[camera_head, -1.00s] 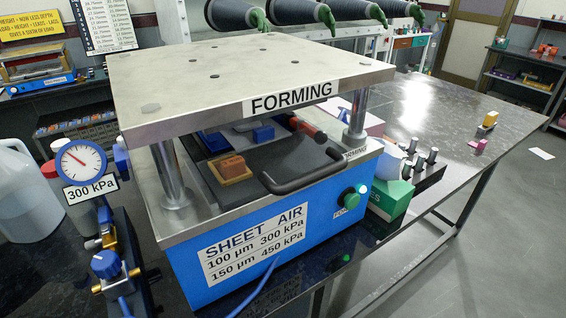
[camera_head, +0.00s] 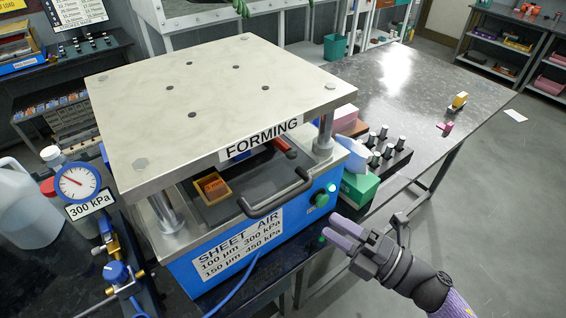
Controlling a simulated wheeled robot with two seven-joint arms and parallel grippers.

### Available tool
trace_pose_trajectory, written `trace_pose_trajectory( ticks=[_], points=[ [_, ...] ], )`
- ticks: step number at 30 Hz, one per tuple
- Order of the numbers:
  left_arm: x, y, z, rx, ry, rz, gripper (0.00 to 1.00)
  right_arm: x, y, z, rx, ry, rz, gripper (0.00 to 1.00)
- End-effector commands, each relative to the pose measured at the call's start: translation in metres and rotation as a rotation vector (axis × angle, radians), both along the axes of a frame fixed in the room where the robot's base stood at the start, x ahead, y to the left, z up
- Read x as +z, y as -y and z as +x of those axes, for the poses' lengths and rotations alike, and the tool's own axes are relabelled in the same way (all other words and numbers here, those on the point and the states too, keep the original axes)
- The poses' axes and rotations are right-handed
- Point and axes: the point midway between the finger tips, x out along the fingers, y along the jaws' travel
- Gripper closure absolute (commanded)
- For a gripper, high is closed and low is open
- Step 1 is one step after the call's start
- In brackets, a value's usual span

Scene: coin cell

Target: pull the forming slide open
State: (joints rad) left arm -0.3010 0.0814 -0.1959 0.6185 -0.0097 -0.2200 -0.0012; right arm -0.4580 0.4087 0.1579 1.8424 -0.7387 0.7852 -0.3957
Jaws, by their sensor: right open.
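The forming slide (camera_head: 240,172) is a dark plate inside the forming press, under the metal top plate labelled FORMING. Its black bar handle (camera_head: 277,199) sticks out at the front of the press, above the blue base. A yellow tray with an orange-brown block (camera_head: 213,186) sits on the slide's left part. The rear of the slide is hidden under the top plate. My right gripper (camera_head: 331,229) has purple fingers and is open and empty. It is in front of the press, to the right of and lower than the handle, apart from it. My left gripper is not in view.
The press's top plate (camera_head: 215,90) overhangs the slide on posts. A pressure gauge and valves (camera_head: 77,183) stand at the left. A green box (camera_head: 360,187) and a black rack of knobs (camera_head: 385,152) stand right of the press.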

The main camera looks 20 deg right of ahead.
Motion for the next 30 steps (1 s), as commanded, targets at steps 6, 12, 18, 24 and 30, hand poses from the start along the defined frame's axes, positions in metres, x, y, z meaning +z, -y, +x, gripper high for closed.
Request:
trace_pose_trajectory(
  ticks=[6, 12, 18, 24, 30],
  points=[
    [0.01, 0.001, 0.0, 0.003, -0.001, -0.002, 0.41, 0.023, -0.026, 0.015, 0.052, 0.067, -0.044, 0.43],
    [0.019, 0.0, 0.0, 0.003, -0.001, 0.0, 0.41, 0.03, -0.057, 0.05, 0.048, 0.063, -0.04, 0.43],
    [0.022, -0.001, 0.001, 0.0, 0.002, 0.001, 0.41, 0.032, -0.072, 0.065, 0.046, 0.06, -0.04, 0.43],
    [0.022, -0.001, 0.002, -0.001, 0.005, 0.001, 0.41, 0.031, -0.074, 0.067, 0.047, 0.057, -0.04, 0.43],
    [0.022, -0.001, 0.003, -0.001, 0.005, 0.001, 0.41, 0.031, -0.073, 0.067, 0.046, 0.057, -0.04, 0.66]
  ],
)
